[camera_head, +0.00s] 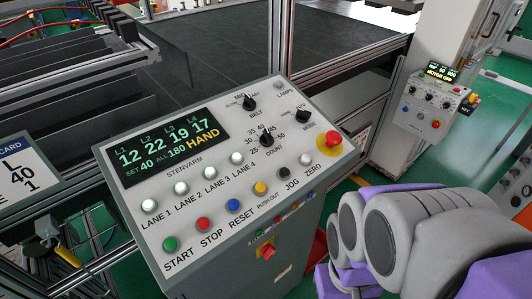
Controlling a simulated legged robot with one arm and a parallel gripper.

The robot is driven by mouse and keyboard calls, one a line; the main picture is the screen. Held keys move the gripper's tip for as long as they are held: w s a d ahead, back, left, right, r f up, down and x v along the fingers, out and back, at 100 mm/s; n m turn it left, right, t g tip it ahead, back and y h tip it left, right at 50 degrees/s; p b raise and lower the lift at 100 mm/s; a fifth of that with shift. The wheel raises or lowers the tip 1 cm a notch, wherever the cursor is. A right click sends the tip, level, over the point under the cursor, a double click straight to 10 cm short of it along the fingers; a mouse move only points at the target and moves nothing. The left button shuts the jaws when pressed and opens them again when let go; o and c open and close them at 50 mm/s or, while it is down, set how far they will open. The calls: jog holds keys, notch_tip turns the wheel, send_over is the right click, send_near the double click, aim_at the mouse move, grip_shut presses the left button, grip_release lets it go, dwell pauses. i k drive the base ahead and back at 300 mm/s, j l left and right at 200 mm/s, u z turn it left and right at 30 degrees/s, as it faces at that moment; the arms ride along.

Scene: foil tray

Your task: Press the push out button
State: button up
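The push out button (260,188) is a small yellow round button on the tilted grey control panel (330,165), with the label PUSH OUT below it. It sits between the blue RESET button (233,205) and the black JOG button (283,173), and nothing covers it. The panel's display (170,145) shows 12, 22, 19, 17, SET 40, ALL 180 and HAND. My grey and purple arm links fill the lower right, apart from the panel. I cannot make out gripper fingers in this view.
The green START button (169,243), red STOP button (202,224) and white ZERO button (305,158) share the row. A red mushroom button (333,139) rises at the panel's right edge. Behind stands a dark conveyor belt (225,50) with metal rails. Another control box (433,103) is farther right.

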aim_at(260, 188)
jog(key=k+j, duration=0.25)
jog(key=k, duration=0.25)
jog(key=k+j+u, duration=0.15)
jog(key=k, duration=0.3)
jog(key=k+j, duration=0.35)
jog(key=k, duration=0.15)
